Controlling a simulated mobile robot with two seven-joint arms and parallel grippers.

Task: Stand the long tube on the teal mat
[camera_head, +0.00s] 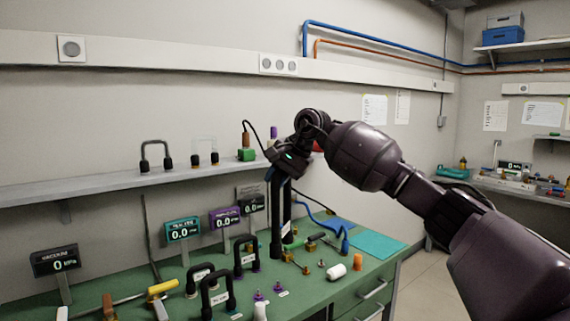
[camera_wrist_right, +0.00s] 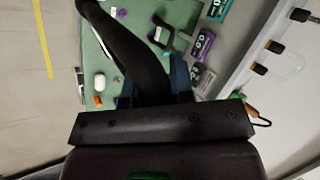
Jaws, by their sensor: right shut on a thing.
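My right gripper (camera_head: 285,166) is shut on the upper end of the long tube (camera_head: 277,215), a tall black U-shaped tube with a white label. The tube hangs upright, legs down, over the green bench. I cannot tell whether its lower ends touch the bench top. In the right wrist view, the tube (camera_wrist_right: 135,55) runs from the jaws (camera_wrist_right: 155,92) toward the top left. My left gripper is not in view.
A blue mat (camera_head: 342,226) and blue hose lie beside the teal mat. An orange piece (camera_head: 357,262) and a white bottle (camera_head: 337,272) stand in front of it. Shorter black U-tubes (camera_head: 217,298) and gauges (camera_head: 183,230) fill the left. A shelf (camera_head: 110,190) runs behind.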

